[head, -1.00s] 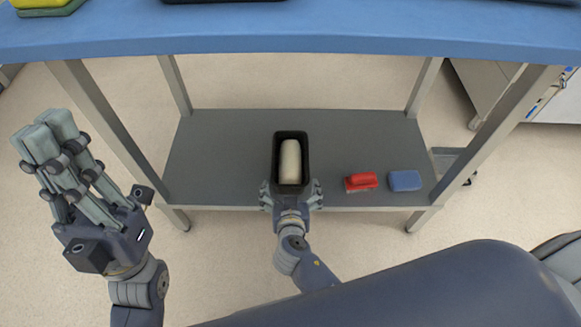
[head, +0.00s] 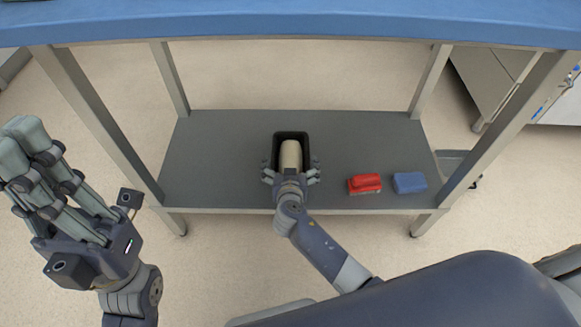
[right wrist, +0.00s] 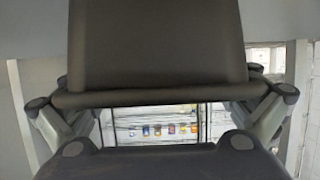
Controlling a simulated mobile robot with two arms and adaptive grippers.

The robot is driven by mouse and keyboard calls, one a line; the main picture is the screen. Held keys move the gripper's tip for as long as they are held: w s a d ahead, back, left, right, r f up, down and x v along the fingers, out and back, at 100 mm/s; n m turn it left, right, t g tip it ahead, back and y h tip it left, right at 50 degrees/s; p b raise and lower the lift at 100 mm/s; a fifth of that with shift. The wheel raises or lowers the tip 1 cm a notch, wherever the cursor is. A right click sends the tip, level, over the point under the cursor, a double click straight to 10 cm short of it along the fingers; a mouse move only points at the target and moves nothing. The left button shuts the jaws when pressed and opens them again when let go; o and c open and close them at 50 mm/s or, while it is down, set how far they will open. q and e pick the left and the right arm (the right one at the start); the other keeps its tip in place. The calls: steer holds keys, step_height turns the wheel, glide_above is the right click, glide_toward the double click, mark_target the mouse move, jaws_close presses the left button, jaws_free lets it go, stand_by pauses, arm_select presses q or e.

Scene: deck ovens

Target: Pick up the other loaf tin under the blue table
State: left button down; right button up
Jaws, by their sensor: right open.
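A dark loaf tin (head: 291,134) with a pale loaf-shaped filling (head: 291,153) stands on the grey lower shelf (head: 220,150) under the blue table (head: 300,22). My right gripper (head: 291,170) is open at the tin's near end, with one finger on each side. In the right wrist view the tin (right wrist: 155,45) fills the upper middle, between the spread fingers; I cannot tell whether they touch it. The near end of the tin is partly hidden by my gripper in the head view. My left gripper (head: 22,148) is at the far left, away from the shelf, fingers together and empty.
A red brush-like thing (head: 364,184) and a blue block (head: 410,183) lie on the shelf right of the tin. Metal table legs (head: 95,125) (head: 500,135) frame the shelf. The shelf is clear left of the tin.

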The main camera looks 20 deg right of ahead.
steer(key=shift+c, duration=0.6)
steer(key=c, duration=0.8)
steer(key=shift+w+r, duration=0.1)
steer(key=shift+c, duration=0.2)
